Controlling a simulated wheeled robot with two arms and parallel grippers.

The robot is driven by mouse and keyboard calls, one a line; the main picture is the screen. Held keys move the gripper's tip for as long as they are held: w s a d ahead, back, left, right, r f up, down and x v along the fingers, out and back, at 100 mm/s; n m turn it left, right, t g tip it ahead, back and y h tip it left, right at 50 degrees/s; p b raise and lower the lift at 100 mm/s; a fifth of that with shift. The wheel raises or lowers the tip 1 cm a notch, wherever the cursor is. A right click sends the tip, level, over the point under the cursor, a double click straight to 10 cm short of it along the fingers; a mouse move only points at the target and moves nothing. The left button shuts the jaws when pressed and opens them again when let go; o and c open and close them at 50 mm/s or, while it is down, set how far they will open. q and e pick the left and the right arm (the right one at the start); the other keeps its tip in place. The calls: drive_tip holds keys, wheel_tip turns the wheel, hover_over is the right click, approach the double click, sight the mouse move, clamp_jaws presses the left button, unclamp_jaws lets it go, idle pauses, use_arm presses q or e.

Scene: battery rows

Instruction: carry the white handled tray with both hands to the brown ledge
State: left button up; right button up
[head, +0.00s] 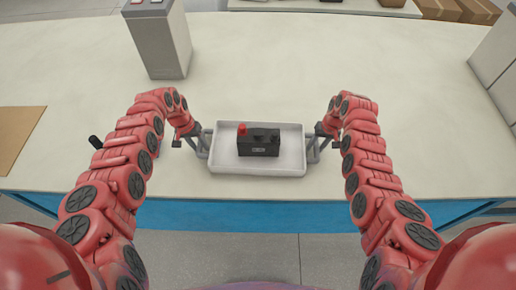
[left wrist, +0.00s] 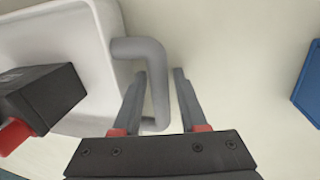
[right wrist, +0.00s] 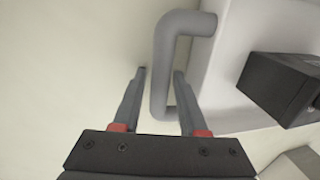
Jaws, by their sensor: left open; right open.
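The white handled tray (head: 225,166) rests flat near the table's front edge, with a grey handle at each short end. A black battery (head: 258,147) with a red cap stands inside it. My left gripper (head: 200,143) is at the left handle; in the left wrist view its open fingers (left wrist: 159,74) are on either side of the grey handle bar (left wrist: 157,95). My right gripper (head: 318,143) is at the right handle; in the right wrist view its open fingers (right wrist: 159,73) are on either side of that bar (right wrist: 160,85). A flat brown ledge (head: 18,137) lies at the table's left edge.
A grey box-like post (head: 160,45) stands behind and left of the tray. A pale block (head: 495,70) is at the right edge. Another tray (head: 320,6) and brown boxes (head: 450,8) are at the far back. The table (head: 300,75) behind the tray is clear.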

use_arm(q)
drive_tip(key=shift+c, duration=0.4)
use_arm(e)
drive_tip(key=shift+c, duration=0.4)
use_arm(q)
clamp_jaws()
use_arm(e)
clamp_jaws()
idle(0.5)
